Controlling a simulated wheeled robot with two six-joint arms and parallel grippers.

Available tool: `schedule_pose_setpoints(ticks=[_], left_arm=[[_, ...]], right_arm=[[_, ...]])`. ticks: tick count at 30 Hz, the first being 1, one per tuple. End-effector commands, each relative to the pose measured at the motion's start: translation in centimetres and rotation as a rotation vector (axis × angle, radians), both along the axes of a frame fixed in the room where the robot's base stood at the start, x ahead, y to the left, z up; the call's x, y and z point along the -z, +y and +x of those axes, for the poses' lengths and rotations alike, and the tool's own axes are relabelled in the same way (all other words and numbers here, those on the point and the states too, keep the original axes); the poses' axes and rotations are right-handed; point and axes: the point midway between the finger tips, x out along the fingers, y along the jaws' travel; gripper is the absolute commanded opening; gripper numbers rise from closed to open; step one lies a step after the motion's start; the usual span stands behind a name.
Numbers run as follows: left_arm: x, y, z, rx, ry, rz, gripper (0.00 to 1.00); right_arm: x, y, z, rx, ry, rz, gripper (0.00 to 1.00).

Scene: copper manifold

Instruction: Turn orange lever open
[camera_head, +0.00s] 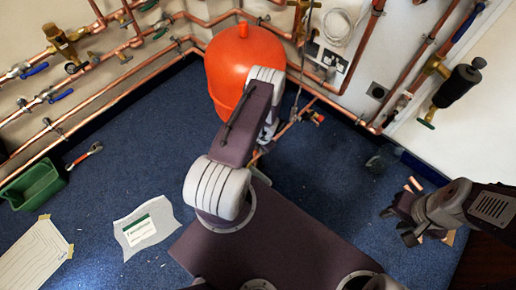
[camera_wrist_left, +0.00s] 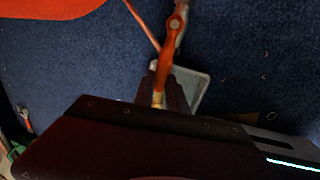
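The orange lever (camera_wrist_left: 164,66) shows in the left wrist view, running down from a round pivot at the top. Its lower end lies between the two dark fingers of my left gripper (camera_wrist_left: 162,95). I cannot tell whether the fingers touch it. In the head view my left arm reaches toward the pipework below the orange tank, and its gripper and most of the lever are hard to make out there. My right gripper (camera_head: 402,226) hangs at the right over the floor, with its dark fingers apart and empty.
A large orange tank (camera_head: 234,68) stands close beside my left arm. Copper pipes (camera_head: 110,82) run along the walls. A green crate (camera_head: 33,185), a red-handled tool (camera_head: 85,155) and paper sheets (camera_head: 148,228) lie on the blue floor. Copper pieces (camera_head: 414,184) lie near my right gripper.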

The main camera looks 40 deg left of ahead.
Motion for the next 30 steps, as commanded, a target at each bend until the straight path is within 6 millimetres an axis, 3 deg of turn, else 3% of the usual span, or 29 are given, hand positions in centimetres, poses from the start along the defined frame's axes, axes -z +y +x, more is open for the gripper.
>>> schedule_pose_setpoints(ticks=[1, 3, 11, 14, 22, 30], left_arm=[[0.0, -0.2, 0.1, -0.001, -0.002, -0.006, 0.28], [0.0, -0.2, 0.1, -0.001, -0.002, -0.005, 0.39], [-0.1, -0.1, 0.0, 0.0, -0.001, -0.003, 0.39], [-1.3, -0.3, 0.1, 0.002, -0.001, -0.002, 0.39], [-7.3, -1.4, 0.0, 0.002, -0.001, -0.003, 0.39], [-9.0, -1.9, -0.1, 0.0, -0.002, -0.004, 0.39]], right_arm=[[0.0, 0.0, 0.0, 0.0, 0.0, 0.0, 0.36], [0.0, 0.0, 0.0, 0.0, 0.0, 0.0, 0.36], [-0.1, 0.0, 0.0, 0.0, 0.0, 0.0, 0.36], [-0.9, 0.0, 0.0, 0.0, 0.0, 0.0, 0.36], [-4.3, 0.0, 0.0, 0.0, 0.0, 0.0, 0.36], [-4.9, 0.0, 0.0, 0.0, 0.0, 0.0, 0.36]])
